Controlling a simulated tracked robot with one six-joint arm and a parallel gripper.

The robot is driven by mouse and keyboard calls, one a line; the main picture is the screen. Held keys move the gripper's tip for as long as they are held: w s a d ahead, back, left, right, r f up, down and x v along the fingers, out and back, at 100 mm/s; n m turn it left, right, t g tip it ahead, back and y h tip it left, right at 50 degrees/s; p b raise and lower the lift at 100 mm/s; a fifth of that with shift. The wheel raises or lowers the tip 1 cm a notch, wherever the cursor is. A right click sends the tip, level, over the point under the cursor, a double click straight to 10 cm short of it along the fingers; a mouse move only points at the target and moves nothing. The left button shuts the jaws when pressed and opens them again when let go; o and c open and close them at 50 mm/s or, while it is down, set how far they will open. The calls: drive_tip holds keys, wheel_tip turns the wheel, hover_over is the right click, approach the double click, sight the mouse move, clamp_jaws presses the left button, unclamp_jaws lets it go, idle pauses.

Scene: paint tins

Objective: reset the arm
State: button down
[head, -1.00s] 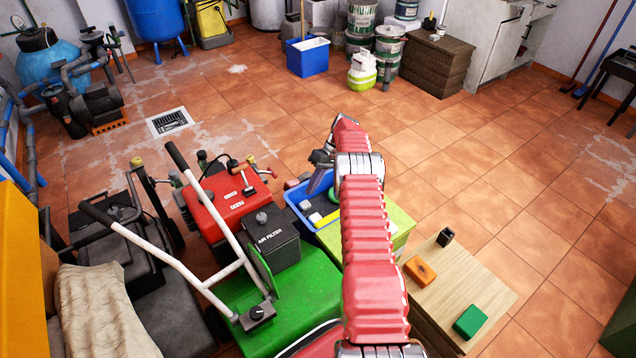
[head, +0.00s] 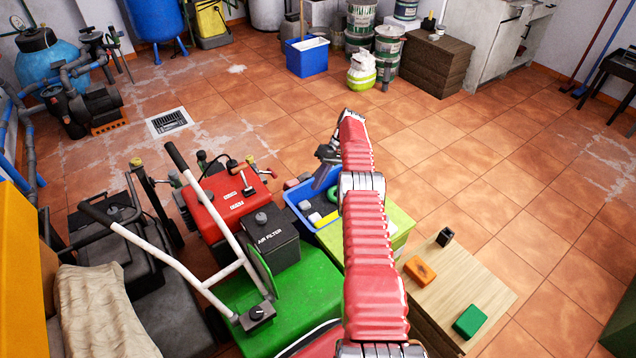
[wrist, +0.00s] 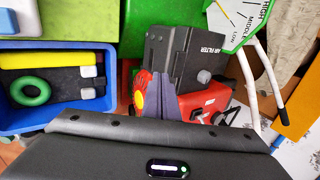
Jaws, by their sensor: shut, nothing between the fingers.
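My red-sleeved arm reaches up through the middle of the head view. The fingers show in front of the red machine and the black air filter box (wrist: 182,58). The blue tray (wrist: 15,124) is to their left, holding a green ring (wrist: 30,91), a yellow roll (wrist: 42,60) and dark pieces.
A green machine (head: 290,290) with a white-and-black handle is below the gripper. A red machine (head: 228,202) is beside it. A wooden table (head: 450,285) at the right bears an orange block (head: 420,270), a green block (head: 470,321) and a black holder (head: 445,237).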

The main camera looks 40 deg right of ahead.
idle(0.4)
wheel_tip(320, 180, down, 6)
drive_tip(key=s+m, duration=0.3)
drive_tip(key=s+a+r+h, duration=0.25)
drive_tip(key=a+r, duration=0.25)
drive_tip(key=r, duration=0.4)
drive_tip(key=s+a+r+m+h, duration=0.1)
drive_tip(key=s+a+r, duration=0.3)
drive_tip(key=r, duration=0.6)
drive_tip(key=s+a+r+h, duration=0.1)
drive_tip(key=s+a+r, duration=0.1)
drive_tip(key=a+r, duration=0.55)
drive_tip(key=s+a+r+n+t+h, duration=0.1)
drive_tip(key=s+a+r+n+t, duration=0.1)
drive_tip(key=s+a+r, duration=0.7)
drive_tip(key=s+a+r+n+t+h, duration=0.1)
drive_tip(key=s+a+r+n+t, duration=0.1)
drive_tip(key=s+a+r, duration=0.6)
drive_tip(key=shift+s+a+r+t, duration=0.35)
drive_tip(key=shift+s+r+t, duration=0.45)
drive_tip(key=shift+s+r, duration=1.9)
